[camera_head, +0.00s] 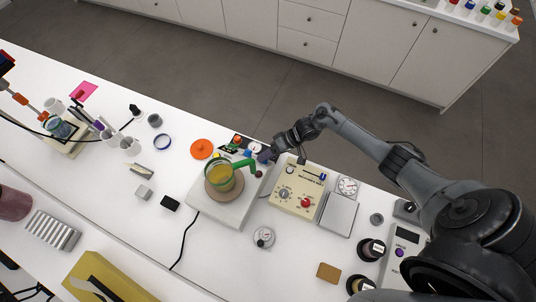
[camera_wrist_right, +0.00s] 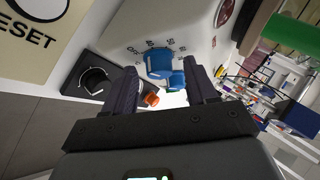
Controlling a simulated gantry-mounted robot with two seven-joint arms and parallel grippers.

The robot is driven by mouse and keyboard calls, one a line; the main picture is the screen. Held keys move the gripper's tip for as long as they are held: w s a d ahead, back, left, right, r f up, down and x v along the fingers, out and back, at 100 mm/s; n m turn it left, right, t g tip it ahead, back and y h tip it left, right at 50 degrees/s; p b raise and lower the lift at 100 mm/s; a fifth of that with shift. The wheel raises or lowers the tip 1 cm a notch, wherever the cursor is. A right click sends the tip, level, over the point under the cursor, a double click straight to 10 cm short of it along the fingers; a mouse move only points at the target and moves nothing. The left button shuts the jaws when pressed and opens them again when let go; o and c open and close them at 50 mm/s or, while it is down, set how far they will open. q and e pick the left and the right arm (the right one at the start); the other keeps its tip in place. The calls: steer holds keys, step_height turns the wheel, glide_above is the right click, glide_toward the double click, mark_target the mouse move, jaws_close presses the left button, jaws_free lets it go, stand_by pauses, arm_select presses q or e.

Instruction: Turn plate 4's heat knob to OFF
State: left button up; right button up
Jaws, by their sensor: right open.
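A blue knob (camera_wrist_right: 160,62) stands on a white panel with numbered marks around it in the right wrist view; I cannot read a plate number or the exact setting. My right gripper (camera_wrist_right: 163,88) is open, its two dark fingers pointing toward the knob, which shows in the gap between them; I cannot tell if they touch it. In the head view my right gripper (camera_head: 266,155) is at the far side of the table, beside the beige control box, and largely covers this panel. A small orange piece (camera_wrist_right: 151,99) shows between the fingers. My left gripper is out of view.
The beige box (camera_head: 312,180) with a red knob stands right of the gripper. An orange disc (camera_head: 201,149) lies farther left. A scale (camera_head: 338,214) stands to the right.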

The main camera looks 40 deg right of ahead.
steer(key=c, duration=1.1)
arm_select(q)
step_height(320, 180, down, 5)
steer(key=b, duration=0.4)
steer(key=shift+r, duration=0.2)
arm_select(e)
steer(key=shift+o, duration=0.2)
steer(key=shift+d+f+n+y, duration=0.1)
steer(key=shift+f+n+y, duration=0.35)
steer(key=shift+n+y, duration=0.55)
arm_select(q)
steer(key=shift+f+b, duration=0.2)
steer(key=shift+b, duration=0.25)
arm_select(e)
steer(key=shift+r+n, duration=0.1)
steer(key=shift+n, duration=0.3)
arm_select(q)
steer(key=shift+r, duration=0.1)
arm_select(e)
steer(key=shift+r, duration=0.2)
steer(key=o, duration=1.1)
steer(key=shift+c, duration=0.2)
